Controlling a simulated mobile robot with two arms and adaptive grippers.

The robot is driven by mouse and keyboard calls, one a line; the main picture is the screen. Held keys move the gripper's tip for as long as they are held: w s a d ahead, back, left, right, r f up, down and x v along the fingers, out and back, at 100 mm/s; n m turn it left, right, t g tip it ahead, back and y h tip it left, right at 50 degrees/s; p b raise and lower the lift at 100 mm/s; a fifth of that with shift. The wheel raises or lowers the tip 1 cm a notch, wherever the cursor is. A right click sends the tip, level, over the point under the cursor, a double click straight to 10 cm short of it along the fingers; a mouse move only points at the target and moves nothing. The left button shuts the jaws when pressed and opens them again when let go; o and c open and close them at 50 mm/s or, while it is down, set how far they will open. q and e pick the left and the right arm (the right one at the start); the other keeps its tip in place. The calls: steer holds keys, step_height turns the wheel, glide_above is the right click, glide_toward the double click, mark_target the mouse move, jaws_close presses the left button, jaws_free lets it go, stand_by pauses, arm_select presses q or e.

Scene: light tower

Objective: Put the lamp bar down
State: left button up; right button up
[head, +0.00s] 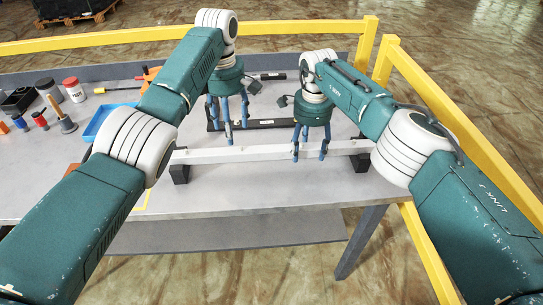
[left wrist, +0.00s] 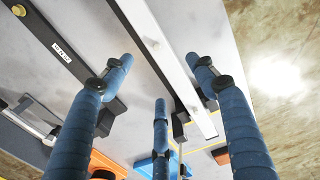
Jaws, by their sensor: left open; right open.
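The lamp bar (head: 262,153) is a long pale bar near the front of the table. It rests level on two black blocks, a left block (head: 180,173) and a right block (head: 361,162). My left gripper (head: 229,138) is open, with its blue fingers pointing down over the left half of the bar. In the left wrist view the bar (left wrist: 165,55) runs between the spread fingers, with nothing clamped. My right gripper (head: 309,155) is open, its fingers down around the right half of the bar. Whether any finger touches the bar, I cannot tell.
A black bar with a white label (left wrist: 60,45) lies behind the lamp bar. A blue tray (head: 96,122), a red-capped jar (head: 75,90) and small tools stand at the left of the grey table (head: 240,190). Yellow rails (head: 392,70) run behind and along the right.

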steer(key=shift+r, duration=0.15)
arm_select(q)
step_height(320, 180, up, 3)
steer(key=shift+r, duration=0.2)
arm_select(e)
step_height(320, 180, up, 12)
steer(key=shift+f, duration=0.2)
stand_by(0.4)
